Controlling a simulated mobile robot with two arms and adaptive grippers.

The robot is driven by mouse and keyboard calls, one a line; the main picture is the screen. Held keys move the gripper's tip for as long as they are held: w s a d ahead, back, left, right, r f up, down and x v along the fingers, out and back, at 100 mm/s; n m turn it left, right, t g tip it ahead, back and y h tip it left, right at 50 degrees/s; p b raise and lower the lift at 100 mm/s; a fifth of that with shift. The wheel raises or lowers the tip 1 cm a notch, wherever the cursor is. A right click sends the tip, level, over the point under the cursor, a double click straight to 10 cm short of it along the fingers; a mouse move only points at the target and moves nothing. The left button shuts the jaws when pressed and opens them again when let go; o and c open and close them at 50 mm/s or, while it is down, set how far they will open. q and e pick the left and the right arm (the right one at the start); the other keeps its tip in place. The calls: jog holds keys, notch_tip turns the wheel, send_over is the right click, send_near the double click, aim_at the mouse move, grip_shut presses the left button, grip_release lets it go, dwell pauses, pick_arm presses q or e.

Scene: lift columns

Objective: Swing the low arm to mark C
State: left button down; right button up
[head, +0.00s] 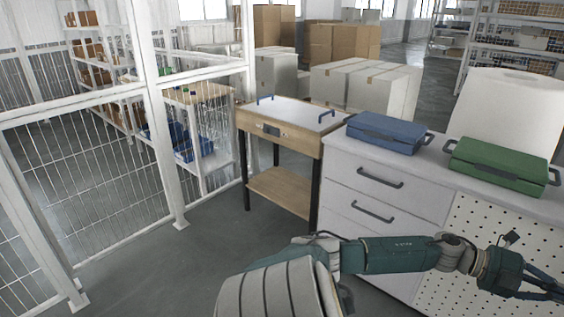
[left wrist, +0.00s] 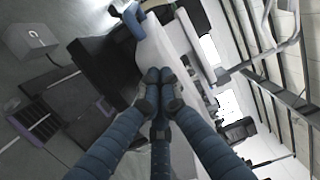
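My right gripper is in neither view.
A blue case (head: 385,133) and a green case (head: 500,165) lie on the white drawer cabinet (head: 345,185). A wooden workbench (head: 320,150) stands beside it. A white mesh fence (head: 90,190) runs along the left. The grey floor (head: 165,275) between fence and cabinet is clear.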

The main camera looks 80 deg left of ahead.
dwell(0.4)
pick_arm(q)
jog(key=shift+s, duration=0.1)
jog(key=v, duration=1.2)
